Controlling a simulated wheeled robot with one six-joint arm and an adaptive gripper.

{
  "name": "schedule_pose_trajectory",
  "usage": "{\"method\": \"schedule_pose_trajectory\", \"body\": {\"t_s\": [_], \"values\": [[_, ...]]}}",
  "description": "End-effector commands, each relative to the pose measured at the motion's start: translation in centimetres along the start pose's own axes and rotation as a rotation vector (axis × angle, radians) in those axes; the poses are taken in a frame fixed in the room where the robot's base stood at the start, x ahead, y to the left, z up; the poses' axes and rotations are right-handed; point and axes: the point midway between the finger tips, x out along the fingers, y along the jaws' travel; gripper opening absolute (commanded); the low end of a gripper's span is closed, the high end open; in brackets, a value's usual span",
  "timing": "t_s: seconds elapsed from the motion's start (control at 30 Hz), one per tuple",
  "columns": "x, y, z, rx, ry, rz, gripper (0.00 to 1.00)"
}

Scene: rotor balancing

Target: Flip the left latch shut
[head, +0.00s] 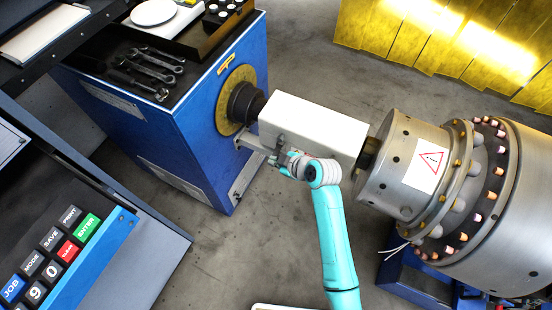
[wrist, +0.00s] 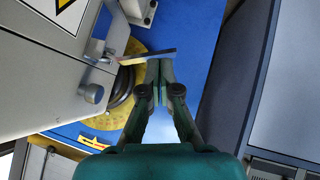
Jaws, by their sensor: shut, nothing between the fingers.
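The left latch (wrist: 145,57) shows in the wrist view as a thin metal lever sticking out sideways from the white guard housing (wrist: 35,75), across the yellow ring. My gripper (wrist: 160,68) is shut and empty, with its fingertips right at the lever's outer part; I cannot tell whether they touch it. In the head view the white guard (head: 313,125) covers the shaft between the blue cabinet and the steel rotor.
The blue cabinet (head: 175,140) with its yellow ring (head: 226,98) stands left of the guard. A metal bracket (head: 246,172) is low beside my gripper. The rotor (head: 480,180) is at right. A keypad console (head: 60,245) is at lower left. Bare floor lies between.

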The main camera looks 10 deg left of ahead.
Motion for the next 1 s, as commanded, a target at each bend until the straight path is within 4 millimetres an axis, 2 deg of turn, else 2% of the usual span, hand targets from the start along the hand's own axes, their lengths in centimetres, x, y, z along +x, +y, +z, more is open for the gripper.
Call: {"method": "schedule_pose_trajectory", "body": {"t_s": [1.0], "values": [[-1.1, 0.6, -1.3, 0.0, 0.001, -0.001, 0.0]]}}
